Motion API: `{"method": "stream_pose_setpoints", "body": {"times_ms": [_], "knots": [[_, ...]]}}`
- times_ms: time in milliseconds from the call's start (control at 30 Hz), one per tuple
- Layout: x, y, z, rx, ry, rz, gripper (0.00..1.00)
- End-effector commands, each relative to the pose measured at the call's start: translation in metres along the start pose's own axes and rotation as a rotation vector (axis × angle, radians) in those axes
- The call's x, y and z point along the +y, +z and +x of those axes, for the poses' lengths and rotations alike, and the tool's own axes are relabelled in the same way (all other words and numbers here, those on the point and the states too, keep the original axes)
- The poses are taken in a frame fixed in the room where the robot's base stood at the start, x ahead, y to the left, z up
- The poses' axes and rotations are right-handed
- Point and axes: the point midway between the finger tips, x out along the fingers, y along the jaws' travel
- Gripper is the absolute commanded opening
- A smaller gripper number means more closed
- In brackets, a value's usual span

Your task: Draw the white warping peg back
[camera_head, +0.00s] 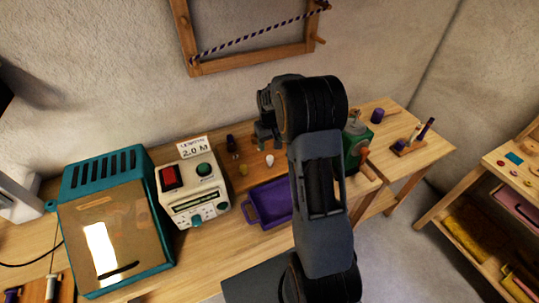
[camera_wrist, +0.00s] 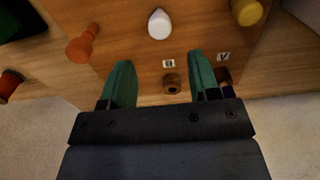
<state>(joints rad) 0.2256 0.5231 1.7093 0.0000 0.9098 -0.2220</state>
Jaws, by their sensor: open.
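The white warping peg (camera_wrist: 159,24) stands out from a wooden board in the upper middle of the wrist view; it also shows as a small white knob in the head view (camera_head: 270,160). My gripper (camera_wrist: 160,57) is open, with its two green fingers apart and nothing held between them. The white peg lies beyond the fingertips, roughly in line with the gap. In the head view my gripper (camera_head: 266,136) is partly hidden and close behind the white peg. How far the fingertips are from the peg in depth I cannot tell.
A yellow peg (camera_wrist: 247,11) is right of the white one and an orange peg (camera_wrist: 83,45) left. A brown holed knob (camera_wrist: 172,84) shows between the fingers. A purple tray (camera_head: 270,204), a control box (camera_head: 193,191) and a green can (camera_head: 355,150) stand on the bench.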

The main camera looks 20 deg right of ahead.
Motion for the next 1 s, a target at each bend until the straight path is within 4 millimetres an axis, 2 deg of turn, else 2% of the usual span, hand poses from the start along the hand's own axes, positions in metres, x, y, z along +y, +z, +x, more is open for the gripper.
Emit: {"method": "stream_pose_setpoints", "body": {"times_ms": [200, 433, 600, 900, 1000], "knots": [[0.000, 0.001, 0.038, -0.003, -0.001, 0.000, 0.56], [0.000, 0.000, 0.063, -0.001, 0.000, 0.000, 0.56], [0.000, 0.000, 0.070, 0.000, 0.000, 0.000, 0.56], [0.000, 0.000, 0.071, 0.001, 0.000, 0.000, 0.56], [0.000, 0.000, 0.071, 0.001, 0.000, 0.000, 0.46]]}}
